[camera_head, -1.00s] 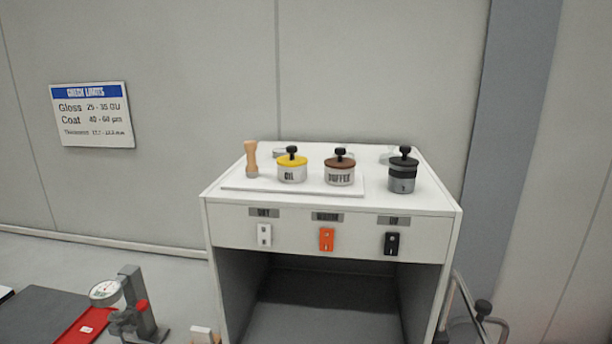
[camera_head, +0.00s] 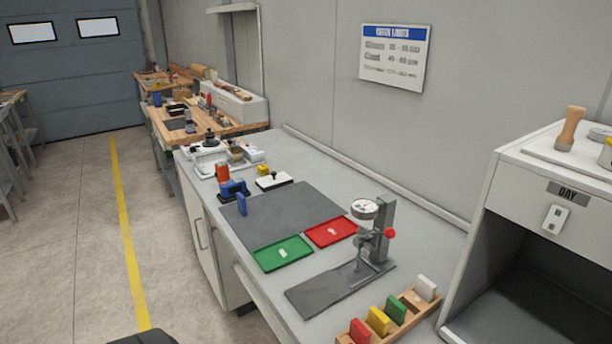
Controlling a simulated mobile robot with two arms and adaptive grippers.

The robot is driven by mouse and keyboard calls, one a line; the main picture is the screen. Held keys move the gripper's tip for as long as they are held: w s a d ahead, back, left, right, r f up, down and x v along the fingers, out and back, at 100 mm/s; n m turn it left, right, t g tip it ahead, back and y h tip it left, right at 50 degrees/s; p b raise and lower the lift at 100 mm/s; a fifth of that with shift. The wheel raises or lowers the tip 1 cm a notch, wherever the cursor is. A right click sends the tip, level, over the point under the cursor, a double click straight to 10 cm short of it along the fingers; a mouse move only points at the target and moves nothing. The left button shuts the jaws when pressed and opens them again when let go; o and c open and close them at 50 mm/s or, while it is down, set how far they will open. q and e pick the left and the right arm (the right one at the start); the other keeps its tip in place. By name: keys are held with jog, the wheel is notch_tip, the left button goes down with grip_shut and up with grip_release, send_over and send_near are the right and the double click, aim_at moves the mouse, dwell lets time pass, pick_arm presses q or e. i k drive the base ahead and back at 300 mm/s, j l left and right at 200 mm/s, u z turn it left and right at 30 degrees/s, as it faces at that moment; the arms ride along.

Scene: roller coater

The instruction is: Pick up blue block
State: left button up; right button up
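A small upright blue block (camera_head: 242,204) stands on the grey bench at the left edge of a dark grey mat (camera_head: 290,212). Just behind it is a dark blue device (camera_head: 234,189) with an orange-red top. No gripper shows in the head view, so I cannot see whether either one is open or shut.
A green tray (camera_head: 283,253) and a red tray (camera_head: 331,232) lie at the mat's near edge. A dial gauge stand (camera_head: 372,240) and a wooden rack (camera_head: 400,318) of coloured blocks are nearer. A white cabinet (camera_head: 530,215) stands at right.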

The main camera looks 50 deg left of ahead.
aim_at(241, 200)
jog(key=u, duration=1.95)
